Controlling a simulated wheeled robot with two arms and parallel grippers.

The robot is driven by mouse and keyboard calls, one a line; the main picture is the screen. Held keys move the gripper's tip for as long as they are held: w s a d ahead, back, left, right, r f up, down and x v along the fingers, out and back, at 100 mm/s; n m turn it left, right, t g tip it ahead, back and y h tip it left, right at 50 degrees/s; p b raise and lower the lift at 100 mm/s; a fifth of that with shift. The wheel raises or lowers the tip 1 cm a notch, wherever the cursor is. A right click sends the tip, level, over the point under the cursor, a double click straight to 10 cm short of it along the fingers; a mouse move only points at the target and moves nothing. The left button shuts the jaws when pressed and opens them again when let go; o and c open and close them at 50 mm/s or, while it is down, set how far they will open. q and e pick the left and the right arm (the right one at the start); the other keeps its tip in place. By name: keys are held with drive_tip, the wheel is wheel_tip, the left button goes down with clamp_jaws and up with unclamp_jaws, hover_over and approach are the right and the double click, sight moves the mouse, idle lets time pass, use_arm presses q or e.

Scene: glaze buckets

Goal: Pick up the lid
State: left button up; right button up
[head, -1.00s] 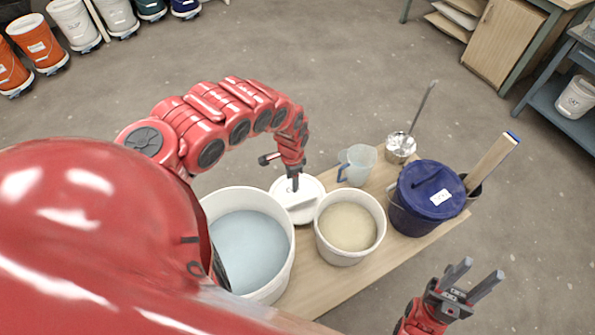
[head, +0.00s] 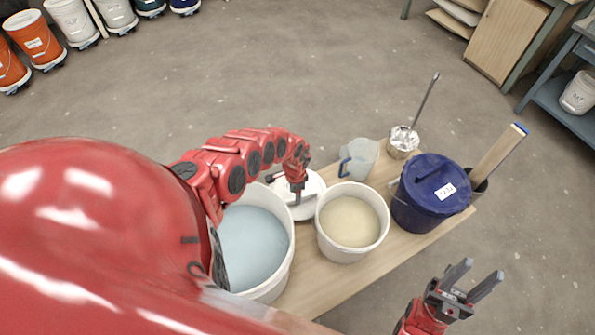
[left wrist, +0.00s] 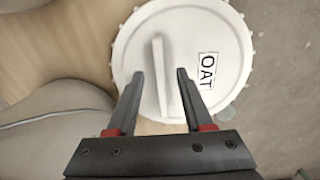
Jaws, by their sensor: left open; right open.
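The white round lid (head: 311,207) lies on the wooden table behind the two open white buckets. In the left wrist view the lid (left wrist: 222,40) shows a raised straight handle bar and a label reading "OAT". My left gripper (head: 296,200) is over the lid. In the left wrist view its open fingers (left wrist: 160,82) stand on either side of the handle bar, apart from it. I cannot tell how far above the lid the fingertips are. My right gripper (head: 475,274) is open and empty, off the table's front right edge.
A bucket of pale blue glaze (head: 252,245) and one of beige glaze (head: 350,222) stand close to the lid. A clear pitcher (head: 359,158), a metal pot with a stick (head: 403,142) and a dark blue lidded bucket (head: 430,193) stand on the wooden table (head: 330,283) further right.

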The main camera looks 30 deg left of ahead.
use_arm(q)
drive_tip(key=shift+f, duration=1.1)
drive_tip(key=shift+f+b, duration=0.2)
drive_tip(key=shift+b, duration=0.2)
clamp_jaws()
